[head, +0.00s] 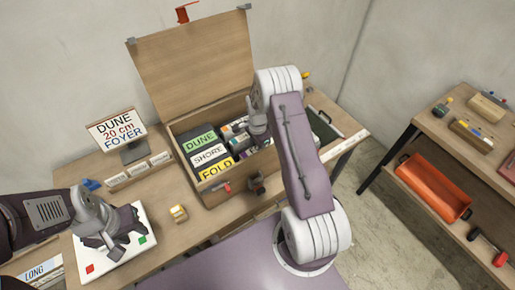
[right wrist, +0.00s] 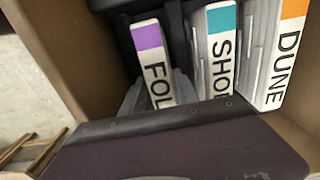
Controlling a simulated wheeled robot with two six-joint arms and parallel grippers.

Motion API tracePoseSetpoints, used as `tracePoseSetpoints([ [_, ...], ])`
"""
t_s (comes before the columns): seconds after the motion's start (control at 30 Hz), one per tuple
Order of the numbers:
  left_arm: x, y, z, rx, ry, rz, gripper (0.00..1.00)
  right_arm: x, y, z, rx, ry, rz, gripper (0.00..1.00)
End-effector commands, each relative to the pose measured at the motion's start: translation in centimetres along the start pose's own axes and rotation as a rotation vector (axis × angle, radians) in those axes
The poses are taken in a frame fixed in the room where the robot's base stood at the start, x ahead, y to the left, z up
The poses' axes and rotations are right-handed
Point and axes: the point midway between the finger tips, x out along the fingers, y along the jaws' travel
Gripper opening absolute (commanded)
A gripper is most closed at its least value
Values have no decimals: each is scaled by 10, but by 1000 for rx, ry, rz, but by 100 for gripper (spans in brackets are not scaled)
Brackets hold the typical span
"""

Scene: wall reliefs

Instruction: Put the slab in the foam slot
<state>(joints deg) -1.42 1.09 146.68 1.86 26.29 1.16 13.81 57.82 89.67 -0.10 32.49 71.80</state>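Three slabs stand on edge in dark foam inside an open wooden crate (head: 222,188) in the head view: DUNE (head: 199,140) with a green label, SHORE (head: 208,155) with a white one, FOLD (head: 217,169) with a yellow one. In the right wrist view their ends read FOLD (right wrist: 153,65), SHORE (right wrist: 221,50) and DUNE (right wrist: 287,55). My right arm reaches over the crate; its fingertips are hidden, and my dark gripper body fills the lower wrist view. My left gripper (head: 124,236) hangs over a white board (head: 142,254), fingers apart, with nothing seen between them.
A sign (head: 117,130) reads DUNE, 20 cm, FOYER. Small label blocks (head: 140,170) stand before it. The crate's raised lid (head: 192,62) stands behind. At right, a side bench holds tools above an orange tray (head: 432,187).

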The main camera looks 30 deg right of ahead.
Motion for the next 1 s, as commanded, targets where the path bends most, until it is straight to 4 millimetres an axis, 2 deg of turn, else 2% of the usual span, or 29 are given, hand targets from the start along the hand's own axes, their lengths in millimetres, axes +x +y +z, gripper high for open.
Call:
tracePoseSetpoints([
  [0.03, 0, 0, 0, 0, 0, 0, 36, 0, 0, 0, 0, 0, 0, 47],
  [0.07, 0, 0, 0, 0, 0, 0, 36, 0, 0, 0, 0, 0, 0, 56],
  [0.1, 0, 0, 0, 0, 0, 0, 36, 0, 0, 0, 0, 0, 0, 58],
  [0.37, 0, 0, 0, 0, 0, 0, 36, 0, 0, 0, 0, 0, 0, 58],
  [0.5, -1, 0, 0, 0, 0, 0, 36, -9, -1, 0, 0, 1, -2, 58],
  [1.0, 11, 0, 1, 0, 0, 0, 36, -103, -1, 0, 0, 1, -4, 58],
])
